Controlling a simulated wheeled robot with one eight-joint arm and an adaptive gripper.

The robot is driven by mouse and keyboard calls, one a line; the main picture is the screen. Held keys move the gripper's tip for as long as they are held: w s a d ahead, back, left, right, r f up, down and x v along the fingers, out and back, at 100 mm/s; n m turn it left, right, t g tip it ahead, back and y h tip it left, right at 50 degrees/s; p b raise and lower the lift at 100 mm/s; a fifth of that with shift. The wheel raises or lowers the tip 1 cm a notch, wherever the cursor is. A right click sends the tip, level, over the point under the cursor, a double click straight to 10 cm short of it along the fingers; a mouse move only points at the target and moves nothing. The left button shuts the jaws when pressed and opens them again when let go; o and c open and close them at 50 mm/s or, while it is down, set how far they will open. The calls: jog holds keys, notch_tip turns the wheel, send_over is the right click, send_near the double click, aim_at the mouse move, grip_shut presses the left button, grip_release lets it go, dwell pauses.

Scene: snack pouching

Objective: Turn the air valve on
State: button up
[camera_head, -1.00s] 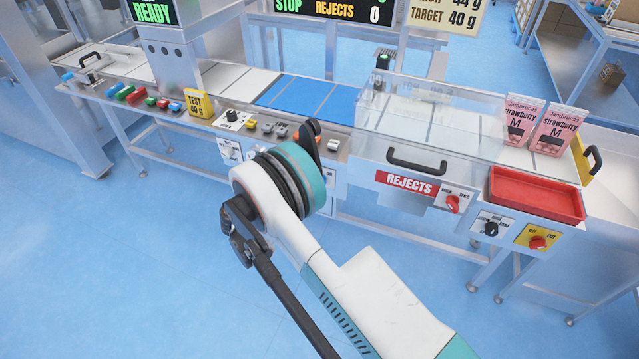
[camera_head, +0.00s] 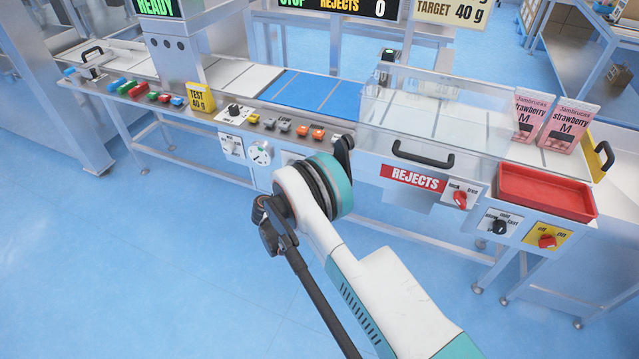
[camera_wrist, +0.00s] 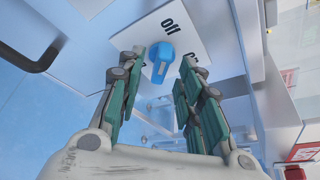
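A blue knob (camera_wrist: 160,66) sits on a white plate (camera_wrist: 202,25) in the wrist view. The plate reads "off" beside the knob; a second label is mostly hidden by the right finger. I cannot tell for certain which label the knob points to. My gripper (camera_wrist: 163,58) is open, with one green-padded finger on each side of the knob and a gap visible on both sides. In the head view, my arm hides the gripper and this knob on the machine's front.
A black handle (camera_head: 423,157) sticks out on the clear cover. The blue floor in front is open.

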jog(key=shift+x, duration=1.05)
jog(key=shift+r, duration=0.1)
grip_shut()
